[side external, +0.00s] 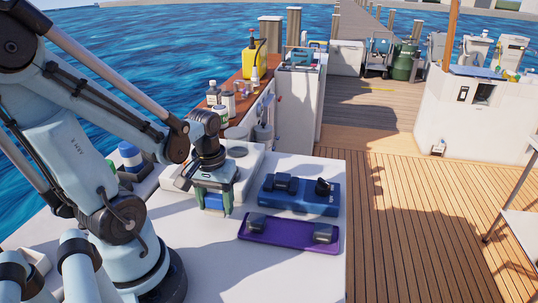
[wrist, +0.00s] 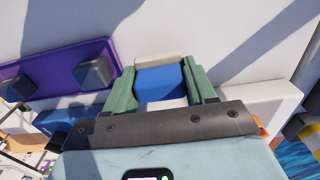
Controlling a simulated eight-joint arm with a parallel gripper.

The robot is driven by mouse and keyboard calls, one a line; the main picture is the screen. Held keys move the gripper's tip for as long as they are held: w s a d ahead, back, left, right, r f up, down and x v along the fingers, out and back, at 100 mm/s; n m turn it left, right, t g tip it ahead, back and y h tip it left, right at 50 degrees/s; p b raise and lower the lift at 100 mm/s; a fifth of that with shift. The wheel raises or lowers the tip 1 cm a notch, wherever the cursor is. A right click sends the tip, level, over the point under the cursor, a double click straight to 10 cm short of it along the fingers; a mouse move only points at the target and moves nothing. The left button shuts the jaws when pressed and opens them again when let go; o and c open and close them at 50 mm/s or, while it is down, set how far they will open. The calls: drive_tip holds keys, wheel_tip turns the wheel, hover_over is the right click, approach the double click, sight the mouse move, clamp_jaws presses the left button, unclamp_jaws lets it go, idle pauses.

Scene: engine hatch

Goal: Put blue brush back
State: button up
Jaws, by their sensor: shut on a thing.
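My gripper (side external: 212,206) is over the pale worktop, left of the trays, pointing down. Its green fingers are shut on the blue brush (side external: 214,201), seen as a small blue block between them. In the wrist view the gripper (wrist: 163,84) has one green finger on each side of the blue brush (wrist: 160,82). A beige edge shows at the brush's far end and a pale part at its near end. I cannot tell whether its lower end touches the worktop.
A blue tray (side external: 309,208) with dark pieces lies right of my gripper. A purple tray (side external: 281,237) with two dark blocks lies in front of it. Bottles (side external: 228,104) and a yellow jug (side external: 250,62) stand behind. The worktop front (side external: 215,265) is clear.

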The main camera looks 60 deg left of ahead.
sight(217, 211)
drive_tip(key=shift+f, duration=1.6)
drive_tip(key=shift+f, duration=0.2)
drive_tip(key=o, duration=1.4)
drive_tip(key=shift+r, duration=0.2)
drive_tip(key=shift+r, duration=5.9)
drive_tip(key=w+d+r+m+t, duration=0.1)
drive_tip(key=w+d+m+t, duration=0.6)
drive_tip(key=w+d+m, duration=0.2)
drive_tip(key=shift+w+d+r, duration=0.3)
drive_tip(key=shift+d, duration=0.05)
